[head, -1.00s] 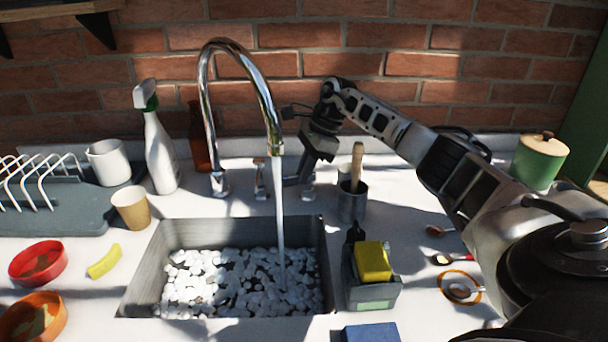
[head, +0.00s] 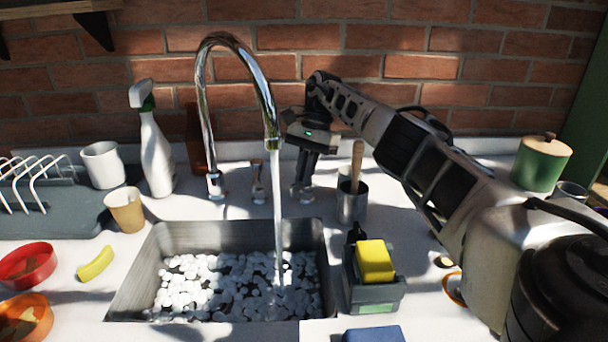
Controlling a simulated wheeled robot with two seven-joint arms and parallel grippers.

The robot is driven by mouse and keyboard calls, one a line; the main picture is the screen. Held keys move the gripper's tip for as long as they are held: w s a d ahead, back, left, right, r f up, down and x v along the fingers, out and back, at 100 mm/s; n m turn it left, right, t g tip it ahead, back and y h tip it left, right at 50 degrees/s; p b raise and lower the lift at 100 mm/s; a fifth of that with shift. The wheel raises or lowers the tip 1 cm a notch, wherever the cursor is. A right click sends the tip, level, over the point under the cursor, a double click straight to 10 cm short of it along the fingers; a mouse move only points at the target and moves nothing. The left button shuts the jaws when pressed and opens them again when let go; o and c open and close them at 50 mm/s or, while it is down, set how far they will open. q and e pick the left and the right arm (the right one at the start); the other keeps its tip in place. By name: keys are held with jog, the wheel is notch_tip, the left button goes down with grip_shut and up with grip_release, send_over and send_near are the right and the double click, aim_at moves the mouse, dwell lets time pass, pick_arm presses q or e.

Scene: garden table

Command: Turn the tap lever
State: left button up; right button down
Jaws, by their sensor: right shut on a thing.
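The chrome tap (head: 205,110) arches over the sink, and a stream of water (head: 278,220) runs from its spout. A small upright fitting (head: 258,182) stands to the right of the tap's base. My right gripper (head: 303,182) reaches down from the upper right, just behind and right of the water stream. Its fingers are shut on the tap lever (head: 301,195), which they mostly hide. My left gripper is not in view.
The sink (head: 180,237) holds many white pebble-like pieces. A metal cup (head: 352,204) with a wooden handle stands close right of my gripper. A caddy (head: 375,297) with a yellow sponge (head: 374,261) sits at the sink's right edge. A spray bottle (head: 156,155) stands left.

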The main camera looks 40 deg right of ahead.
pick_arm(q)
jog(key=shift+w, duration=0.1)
pick_arm(e)
jog(key=shift+s+d+f, duration=0.1)
jog(key=shift+d+f, duration=0.05)
jog(key=shift+d, duration=0.05)
jog(key=c, duration=1.5)
grip_release()
jog(key=shift+c, duration=0.2)
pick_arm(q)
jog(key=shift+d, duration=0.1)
